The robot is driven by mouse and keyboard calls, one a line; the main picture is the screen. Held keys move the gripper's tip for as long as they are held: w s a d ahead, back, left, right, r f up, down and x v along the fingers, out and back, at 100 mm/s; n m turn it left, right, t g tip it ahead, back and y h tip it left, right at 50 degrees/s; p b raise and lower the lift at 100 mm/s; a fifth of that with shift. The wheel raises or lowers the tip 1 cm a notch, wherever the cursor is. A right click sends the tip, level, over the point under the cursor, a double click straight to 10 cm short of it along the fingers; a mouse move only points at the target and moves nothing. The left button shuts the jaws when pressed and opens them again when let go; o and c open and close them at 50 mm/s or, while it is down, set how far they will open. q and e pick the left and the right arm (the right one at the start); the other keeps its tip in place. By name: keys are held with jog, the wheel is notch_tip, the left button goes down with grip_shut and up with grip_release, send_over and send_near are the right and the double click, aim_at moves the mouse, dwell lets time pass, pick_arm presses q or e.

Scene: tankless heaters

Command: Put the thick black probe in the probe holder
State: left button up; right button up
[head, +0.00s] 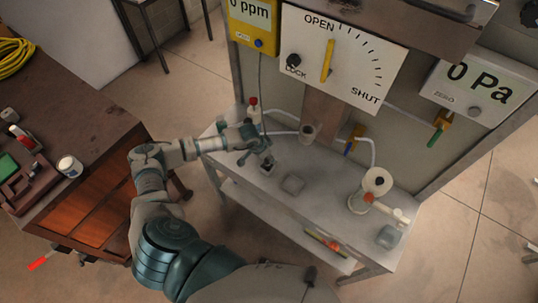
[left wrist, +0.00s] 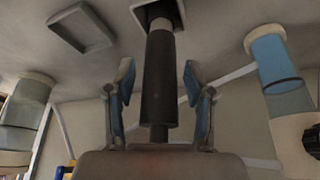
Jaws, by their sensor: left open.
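The thick black probe (left wrist: 159,85) stands between my left gripper's fingers in the left wrist view. Its far end, with a pale tip, meets a square opening (left wrist: 184,10) on the grey bench; I cannot tell how deep it sits. My left gripper (left wrist: 160,95) is open, with one finger on each side of the probe and visible gaps. In the head view my left gripper (head: 264,151) is over the bench beside a small square holder (head: 269,164), and it mostly hides the probe. My right gripper is not in view.
A gauge panel (head: 350,75) stands behind. A wooden workbench (head: 95,130) is at left.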

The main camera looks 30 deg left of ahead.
pick_arm(q)
jog(key=b+v, duration=0.2)
jog(key=v, duration=1)
